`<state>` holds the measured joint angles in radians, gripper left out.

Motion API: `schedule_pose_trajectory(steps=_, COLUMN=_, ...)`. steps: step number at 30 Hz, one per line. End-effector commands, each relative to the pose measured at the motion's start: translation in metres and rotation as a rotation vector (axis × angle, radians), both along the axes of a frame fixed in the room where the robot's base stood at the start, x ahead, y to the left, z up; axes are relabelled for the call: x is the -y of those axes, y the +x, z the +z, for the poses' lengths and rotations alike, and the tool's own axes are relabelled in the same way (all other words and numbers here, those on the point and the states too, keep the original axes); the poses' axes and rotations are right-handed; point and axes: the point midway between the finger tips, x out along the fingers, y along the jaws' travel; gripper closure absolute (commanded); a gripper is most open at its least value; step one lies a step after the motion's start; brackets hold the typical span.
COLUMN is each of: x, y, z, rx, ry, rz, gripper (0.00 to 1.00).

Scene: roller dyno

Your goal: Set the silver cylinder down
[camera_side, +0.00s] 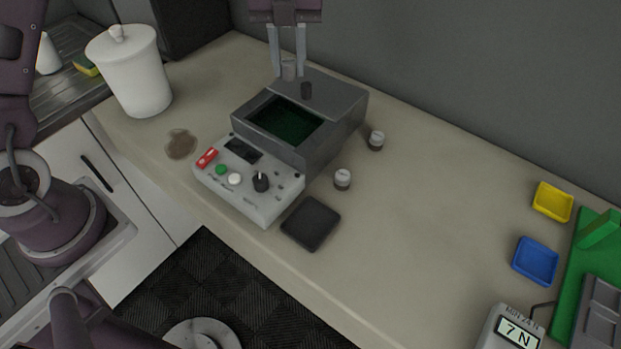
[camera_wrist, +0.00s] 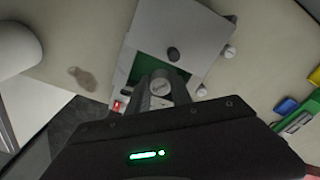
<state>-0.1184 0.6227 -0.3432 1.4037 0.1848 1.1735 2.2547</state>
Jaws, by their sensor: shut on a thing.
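My gripper (camera_side: 288,72) is shut on the silver cylinder (camera_side: 289,69) and holds it upright between its fingertips. In the side view they appear over the back of the grey roller dyno (camera_side: 340,108). The height of the cylinder above the machine is hard to judge. In the wrist view the silver cylinder (camera_wrist: 160,86) shows its round top between the fingers, in front of the dyno's green-lined opening. Two other small grey cylinders with light tops stand on the counter right of the dyno, one nearer (camera_side: 342,180) and one farther (camera_side: 376,140).
A dark knob (camera_side: 306,91) stands up from the dyno's top close to my gripper. A black square pad (camera_side: 311,223) lies before the dyno. A white canister (camera_side: 131,75) and brown stain (camera_side: 180,144) are left. Yellow (camera_side: 553,201) and blue (camera_side: 536,260) trays are right; counter between is clear.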

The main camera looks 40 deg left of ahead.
Motion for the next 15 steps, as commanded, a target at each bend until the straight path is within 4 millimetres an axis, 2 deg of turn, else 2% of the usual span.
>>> schedule_pose_trajectory(steps=1, x=0.027, y=-0.015, z=0.001, rx=0.000, ry=-0.002, rz=-0.106, gripper=1.00)
schedule_pose_trajectory(steps=3, x=0.062, y=-0.037, z=0.001, rx=0.003, ry=-0.002, rz=-0.258, gripper=1.00)
schedule_pose_trajectory(steps=6, x=0.098, y=-0.068, z=0.002, rx=0.011, ry=0.000, rz=-0.441, gripper=1.00)
schedule_pose_trajectory(steps=9, x=0.124, y=-0.095, z=0.002, rx=0.018, ry=0.002, rz=-0.589, gripper=1.00)
schedule_pose_trajectory(steps=15, x=0.152, y=-0.132, z=0.003, rx=0.030, ry=0.007, rz=-0.782, gripper=1.00)
